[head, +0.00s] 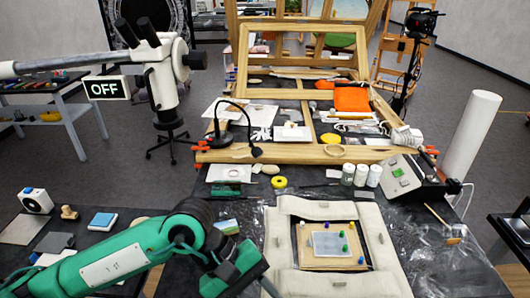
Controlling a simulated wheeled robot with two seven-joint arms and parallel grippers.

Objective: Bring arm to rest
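My green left arm comes in from the lower left and bends down at a dark wrist. The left gripper (266,284) hangs at the bottom of the view, at the left edge of the padded cream frame (283,208). Its fingers are small and partly hidden, so I cannot tell if they are open or shut. Inside the padded frame lies a wooden-edged panel (312,264) with a pale grey sheet (327,246) and several coloured pins around it. My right arm and gripper are not in view.
A microscope (160,75) with an OFF sign (105,89) stands behind on the left.

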